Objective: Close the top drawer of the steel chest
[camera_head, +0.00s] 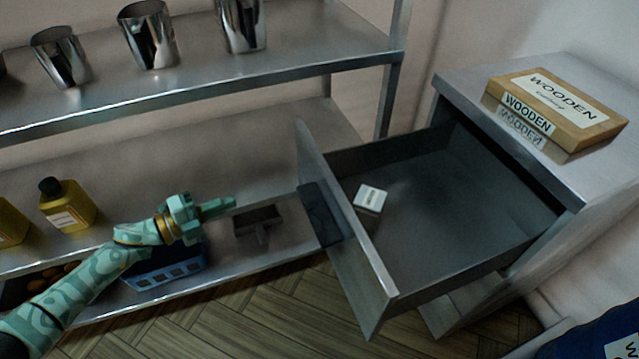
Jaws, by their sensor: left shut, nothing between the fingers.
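The steel chest (455,88) stands at the right. Its top drawer (345,243) is pulled far out toward the left, with its front panel facing the shelf unit. A dark handle (322,214) is on the outer face of the front. A small white box (370,199) lies inside the drawer near the front. My left gripper (230,203) is shut and empty, to the left of the drawer front and apart from it, pointing right toward the handle. My right gripper is not in view.
A steel shelf unit (300,62) fills the left, with metal cups (150,38) above and yellow bottles (68,205), a blue crate (165,270) and a dark object (257,222) below. A wooden box (580,112) lies on the chest. Wooden floor shows below.

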